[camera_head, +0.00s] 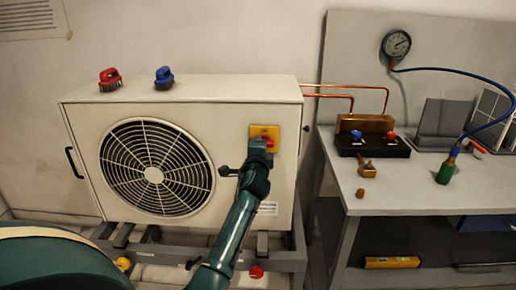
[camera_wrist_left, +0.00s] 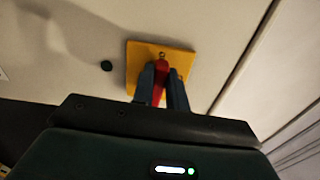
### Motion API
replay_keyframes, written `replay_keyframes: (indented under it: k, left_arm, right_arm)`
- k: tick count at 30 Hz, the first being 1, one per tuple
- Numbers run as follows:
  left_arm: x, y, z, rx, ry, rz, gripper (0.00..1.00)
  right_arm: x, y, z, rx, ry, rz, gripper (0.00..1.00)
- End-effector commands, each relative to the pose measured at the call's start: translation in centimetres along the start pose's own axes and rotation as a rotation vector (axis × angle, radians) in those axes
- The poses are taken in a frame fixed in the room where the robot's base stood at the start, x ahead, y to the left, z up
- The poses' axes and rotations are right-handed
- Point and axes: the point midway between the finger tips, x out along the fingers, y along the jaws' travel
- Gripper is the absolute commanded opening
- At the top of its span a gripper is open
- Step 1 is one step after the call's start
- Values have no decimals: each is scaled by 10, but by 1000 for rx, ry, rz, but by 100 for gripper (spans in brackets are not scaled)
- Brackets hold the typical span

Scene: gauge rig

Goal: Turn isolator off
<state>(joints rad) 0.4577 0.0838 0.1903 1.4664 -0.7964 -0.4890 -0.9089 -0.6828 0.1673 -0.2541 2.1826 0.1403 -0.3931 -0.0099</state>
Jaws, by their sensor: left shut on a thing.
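The isolator is a yellow square plate (camera_head: 256,130) on the upper right of the outdoor unit's front. The plate also shows in the left wrist view (camera_wrist_left: 185,57), with a red handle (camera_wrist_left: 158,90) at its middle. My left gripper (camera_head: 260,142) reaches up from below and covers the lower part of the isolator. In the left wrist view my left gripper (camera_wrist_left: 161,72) is shut on the red handle, one finger on each side. The handle looks roughly upright in that view. My right gripper is in neither view.
A gauge (camera_head: 396,44) hangs above.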

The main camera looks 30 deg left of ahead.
Motion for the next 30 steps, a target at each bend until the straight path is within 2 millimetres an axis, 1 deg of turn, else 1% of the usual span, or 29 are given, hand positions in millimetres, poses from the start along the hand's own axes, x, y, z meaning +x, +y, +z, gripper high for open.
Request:
replay_keyframes:
  k: [7, 21, 22, 30]
  left_arm:
    - [0, 2, 0, -66, 0, 2, 0]
    - [0, 3, 0, -81, 0, 3, 0]
    - [0, 3, 0, -81, 0, 3, 15]
    - [0, 2, 0, -78, 0, 2, 36]
  right_arm:
    - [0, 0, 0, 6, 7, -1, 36]
    - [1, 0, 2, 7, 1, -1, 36]
    - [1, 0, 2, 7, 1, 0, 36]
    - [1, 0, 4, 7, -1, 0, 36]
